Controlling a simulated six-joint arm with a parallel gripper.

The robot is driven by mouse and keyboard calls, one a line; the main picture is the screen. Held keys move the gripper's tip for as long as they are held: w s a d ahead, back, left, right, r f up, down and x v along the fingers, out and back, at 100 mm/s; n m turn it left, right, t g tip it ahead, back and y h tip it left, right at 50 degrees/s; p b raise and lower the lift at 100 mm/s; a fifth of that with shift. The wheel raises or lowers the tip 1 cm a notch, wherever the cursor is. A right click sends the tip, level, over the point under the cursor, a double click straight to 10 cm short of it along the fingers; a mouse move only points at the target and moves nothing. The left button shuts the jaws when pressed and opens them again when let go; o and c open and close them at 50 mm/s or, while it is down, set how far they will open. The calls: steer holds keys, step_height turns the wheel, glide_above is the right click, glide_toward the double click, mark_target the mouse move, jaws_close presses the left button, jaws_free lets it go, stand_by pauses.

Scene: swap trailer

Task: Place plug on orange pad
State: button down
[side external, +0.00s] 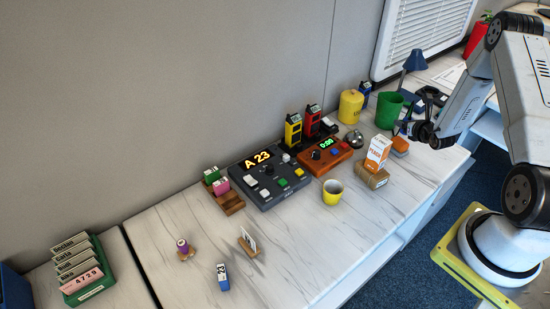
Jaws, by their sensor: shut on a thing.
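My gripper (411,129) is at the right of the counter, beside the green cup. It is shut on a small dark bluish thing (403,128), which seems to be the plug; its shape is too small and too covered by the jaws to make out. An orange-topped block (400,144), which may be the orange pad, sits on the counter just below and left of my gripper. The held thing appears above it, but I cannot tell the gap.
A white and orange carton (377,153) stands on a brown box (371,178) close left of the orange block. The green cup (389,111), silver bell (354,138), yellow canister (350,106) and blue lamp (414,62) are nearby. The front counter around the yellow mug (333,193) is mostly clear.

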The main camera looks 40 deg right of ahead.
mark_target(399, 138)
steer(key=shift+w+d+f, duration=0.15)
steer(key=shift+w+f, duration=0.05)
steer(key=shift+f, duration=1.6)
steer(key=shift+f, duration=0.15)
steer(key=shift+c, duration=0.6)
jaws_free()
steer(key=shift+s+r, duration=0.1)
steer(key=shift+r, duration=0.1)
steer(key=v, duration=1.2)
